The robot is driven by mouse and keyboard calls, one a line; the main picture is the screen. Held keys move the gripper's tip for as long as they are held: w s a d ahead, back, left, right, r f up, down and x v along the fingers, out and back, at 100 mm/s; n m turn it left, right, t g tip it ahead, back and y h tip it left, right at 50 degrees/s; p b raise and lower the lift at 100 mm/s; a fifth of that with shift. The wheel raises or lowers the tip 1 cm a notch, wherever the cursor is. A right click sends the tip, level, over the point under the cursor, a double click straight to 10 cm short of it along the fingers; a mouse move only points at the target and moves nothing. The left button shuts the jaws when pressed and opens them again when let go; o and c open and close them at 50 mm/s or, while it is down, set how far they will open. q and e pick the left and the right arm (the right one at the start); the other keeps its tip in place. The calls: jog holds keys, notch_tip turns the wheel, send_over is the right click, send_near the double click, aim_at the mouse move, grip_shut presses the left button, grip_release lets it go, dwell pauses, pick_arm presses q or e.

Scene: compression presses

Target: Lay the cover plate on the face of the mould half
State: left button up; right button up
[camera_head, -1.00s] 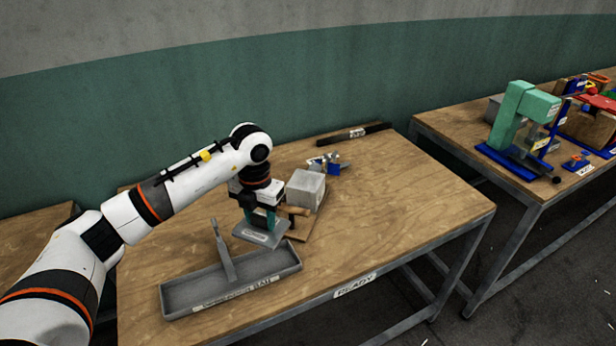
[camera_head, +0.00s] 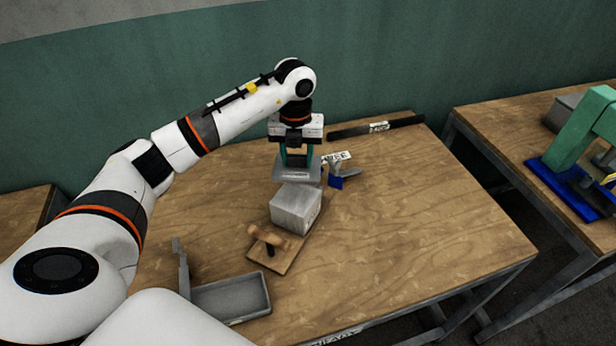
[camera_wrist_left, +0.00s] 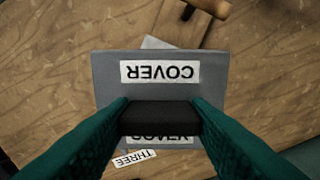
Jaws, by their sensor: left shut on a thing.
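The cover plate (camera_head: 297,174) is a flat grey plate. In the left wrist view the plate (camera_wrist_left: 160,70) bears a COVER label and a black bar handle. My left gripper (camera_head: 297,158) points down, its teal fingers (camera_wrist_left: 160,118) shut on that handle. A pale grey block (camera_head: 295,207), probably the mould half, stands on the table. The plate appears just beyond the block in the head view, held level; its height above the table is hard to tell. In the wrist view the plate hides most of what lies below it. My right gripper is out of view.
A wooden board with a wooden-handled tool (camera_head: 268,237) lies in front of the block. A grey tray (camera_head: 232,298) is at front left. A blue and grey fixture (camera_head: 342,174) is close right of the plate. A black bar (camera_head: 376,127) lies at the back. The table's right side is clear.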

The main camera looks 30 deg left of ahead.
aim_at(293, 172)
pick_arm(q)
jog(key=s+f, duration=0.1)
jog(key=s+f+p, duration=0.1)
jog(key=f, duration=0.1)
jog(key=shift+f, duration=0.55)
jog(key=f, duration=0.1)
jog(key=f+p, duration=0.1)
jog(key=f, duration=0.2)
jog(key=shift+w, duration=0.35)
jog(key=o, duration=0.9)
jog(key=shift+f, duration=0.2)
jog(key=o, duration=0.5)
jog(key=shift+s+r, duration=0.1)
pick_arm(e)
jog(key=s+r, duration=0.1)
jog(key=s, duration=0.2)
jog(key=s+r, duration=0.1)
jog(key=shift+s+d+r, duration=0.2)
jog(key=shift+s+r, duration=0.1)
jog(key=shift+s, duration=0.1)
